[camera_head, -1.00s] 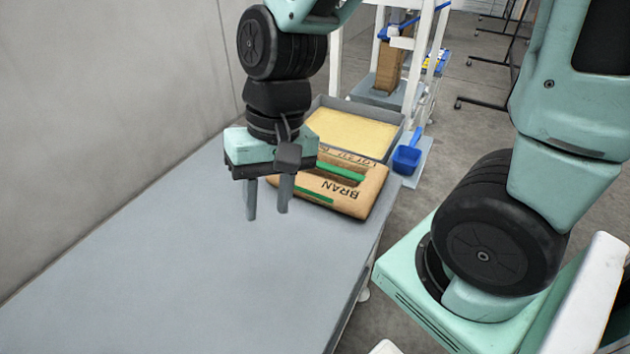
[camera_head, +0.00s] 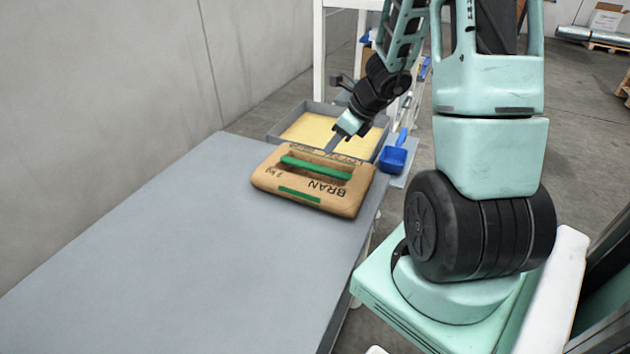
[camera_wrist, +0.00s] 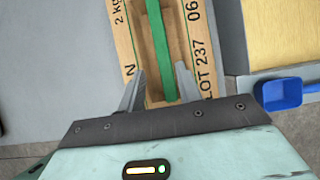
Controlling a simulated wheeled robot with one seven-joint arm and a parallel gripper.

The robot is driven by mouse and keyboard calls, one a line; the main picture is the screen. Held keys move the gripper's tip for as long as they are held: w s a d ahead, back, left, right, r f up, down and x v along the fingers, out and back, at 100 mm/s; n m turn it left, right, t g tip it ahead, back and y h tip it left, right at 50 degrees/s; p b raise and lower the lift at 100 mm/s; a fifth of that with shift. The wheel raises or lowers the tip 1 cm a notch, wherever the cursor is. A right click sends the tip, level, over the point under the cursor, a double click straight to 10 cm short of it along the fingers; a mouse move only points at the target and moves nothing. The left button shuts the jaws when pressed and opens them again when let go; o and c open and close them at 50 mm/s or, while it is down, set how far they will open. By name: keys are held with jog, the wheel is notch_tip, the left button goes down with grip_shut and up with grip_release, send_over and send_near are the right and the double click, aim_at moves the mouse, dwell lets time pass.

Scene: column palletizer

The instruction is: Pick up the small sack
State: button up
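The small sack (camera_head: 325,198) is a brown bag printed BRAN with a green strip handle (camera_head: 316,167) over a recess in its top. It lies flat on the grey table near its right edge. In the wrist view the sack (camera_wrist: 121,45) lies below my gripper (camera_wrist: 158,83), whose two fingers are apart. The green handle (camera_wrist: 160,45) runs lengthwise between the fingers, and nothing is gripped. In the head view my gripper (camera_head: 331,148) is over the sack's far right part, its fingers partly hidden by its body.
A grey tray (camera_head: 272,137) with a pale yellow filling stands right behind the sack. A blue scoop (camera_head: 393,159) is to the right of the tray. The grey table (camera_head: 190,240) is clear in front and to the left. A wall (camera_head: 100,100) bounds the left.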

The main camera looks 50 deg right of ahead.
aim_at(316, 166)
jog(key=b+x, duration=0.2)
jog(key=x, duration=0.5)
jog(key=shift+d+b+x, duration=0.1)
jog(key=shift+b+x, duration=0.3)
jog(key=shift+x, duration=0.95)
jog(key=shift+d+b+x, duration=0.15)
jog(key=shift+b+x, duration=0.2)
jog(key=shift+x, duration=0.95)
jog(key=shift+s+f, duration=0.1)
jog(key=shift+f, duration=0.05)
grip_shut()
